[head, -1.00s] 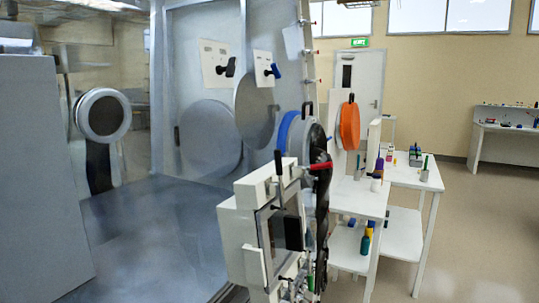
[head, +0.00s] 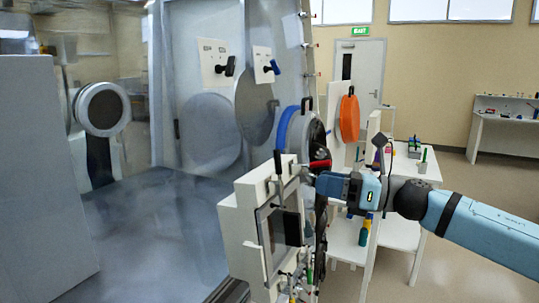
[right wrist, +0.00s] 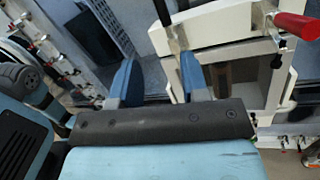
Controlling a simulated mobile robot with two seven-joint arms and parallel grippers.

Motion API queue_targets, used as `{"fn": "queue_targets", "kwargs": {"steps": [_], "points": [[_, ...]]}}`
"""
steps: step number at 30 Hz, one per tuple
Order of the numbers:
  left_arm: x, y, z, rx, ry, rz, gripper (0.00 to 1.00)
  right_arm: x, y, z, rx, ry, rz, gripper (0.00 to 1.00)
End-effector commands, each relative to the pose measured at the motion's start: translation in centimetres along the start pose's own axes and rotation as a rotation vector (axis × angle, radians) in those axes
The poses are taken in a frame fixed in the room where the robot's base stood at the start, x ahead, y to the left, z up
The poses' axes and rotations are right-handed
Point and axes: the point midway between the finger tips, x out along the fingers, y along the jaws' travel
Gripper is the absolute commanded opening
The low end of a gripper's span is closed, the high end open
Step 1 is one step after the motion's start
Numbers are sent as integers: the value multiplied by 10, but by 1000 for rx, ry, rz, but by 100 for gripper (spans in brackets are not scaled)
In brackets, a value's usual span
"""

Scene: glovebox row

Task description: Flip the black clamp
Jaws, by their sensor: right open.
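The black clamp (head: 278,164) has an upright black handle on the top edge of the white framed box in the head view. In the right wrist view, a black handle (right wrist: 162,12) that looks like the same one shows at the top, beyond the fingers. My right gripper (head: 314,178) reaches in from the right, just right of the white box and near the red handle (head: 320,164). In the right wrist view its two blue fingers (right wrist: 158,60) are apart with nothing between them. The red handle also shows there (right wrist: 297,25). My left gripper is not in view.
The white box (head: 240,235) has a dark window and stands in front of the glovebox wall. A blue-rimmed round port (head: 284,128) and an orange disc (head: 349,119) are behind it. White tables (head: 412,168) stand at the right. A black handle (head: 226,68) sits on the back panel.

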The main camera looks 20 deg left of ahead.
Motion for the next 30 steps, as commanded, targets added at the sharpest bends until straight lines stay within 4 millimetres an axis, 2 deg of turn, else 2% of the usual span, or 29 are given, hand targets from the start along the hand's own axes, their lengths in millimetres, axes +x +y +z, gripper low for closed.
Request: {"fn": "queue_targets", "kwargs": {"steps": [1,3,8,11,14,24,30], "points": [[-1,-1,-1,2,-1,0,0,-3,-1,14,-58,26,0,41],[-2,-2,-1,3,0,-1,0,-6,-2,25,-119,54,3,41],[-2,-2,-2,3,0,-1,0,-10,-4,38,-192,88,7,41],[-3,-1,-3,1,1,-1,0,-5,-3,40,-202,93,9,41],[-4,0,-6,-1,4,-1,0,8,-3,39,-202,93,10,41],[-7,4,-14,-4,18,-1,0,80,-2,33,-199,92,10,41],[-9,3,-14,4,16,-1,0,111,-3,30,-200,92,9,41]]}}
